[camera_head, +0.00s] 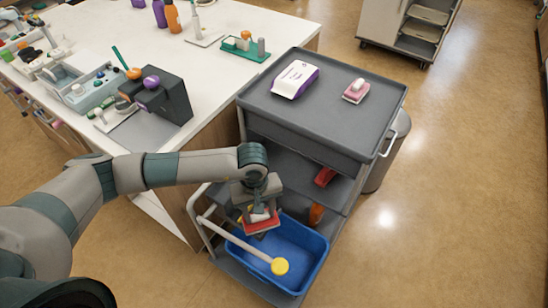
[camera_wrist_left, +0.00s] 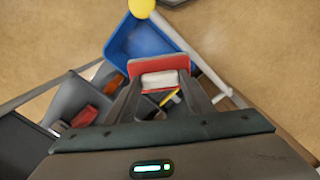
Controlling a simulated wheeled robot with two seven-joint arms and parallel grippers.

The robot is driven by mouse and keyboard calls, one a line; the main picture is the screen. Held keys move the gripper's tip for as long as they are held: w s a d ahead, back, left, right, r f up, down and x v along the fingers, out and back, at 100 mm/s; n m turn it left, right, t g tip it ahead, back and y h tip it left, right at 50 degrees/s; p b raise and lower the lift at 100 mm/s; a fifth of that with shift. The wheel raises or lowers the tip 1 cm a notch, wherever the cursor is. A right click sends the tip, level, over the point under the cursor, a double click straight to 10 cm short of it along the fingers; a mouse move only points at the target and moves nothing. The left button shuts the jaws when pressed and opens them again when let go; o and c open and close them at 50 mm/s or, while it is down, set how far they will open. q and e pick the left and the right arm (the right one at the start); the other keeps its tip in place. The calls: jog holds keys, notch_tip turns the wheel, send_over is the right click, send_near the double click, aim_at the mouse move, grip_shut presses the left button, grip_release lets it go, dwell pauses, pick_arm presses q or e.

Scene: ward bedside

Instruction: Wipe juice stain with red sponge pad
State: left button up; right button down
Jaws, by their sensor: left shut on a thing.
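My left gripper (camera_head: 262,208) is shut on the red sponge pad (camera_head: 261,227), holding it by its white upper part. In the head view the pad is over the blue bin (camera_head: 318,245) low on the cart. In the left wrist view the red pad (camera_wrist_left: 160,64) shows between the two fingers, with the blue bin (camera_wrist_left: 122,40) behind it. A pink pad with a white top (camera_head: 356,91) lies on the cart's top tray. I cannot make out a juice stain in either view. My right gripper is not in view.
The grey cart (camera_head: 300,122) carries a purple-and-white pack (camera_head: 295,79) on top. A white bar with a yellow end (camera_head: 280,266) crosses the bin. Red and orange items sit on the lower shelves. The white counter (camera_head: 232,78) beside it holds several items.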

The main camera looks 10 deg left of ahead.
pick_arm(q)
jog(key=s+a+r+m+b, duration=0.2)
jog(key=s+a+r+m, duration=0.4)
jog(key=shift+a+r+b, duration=0.15)
jog(key=shift+r+b, duration=0.25)
jog(key=shift+s, duration=0.15)
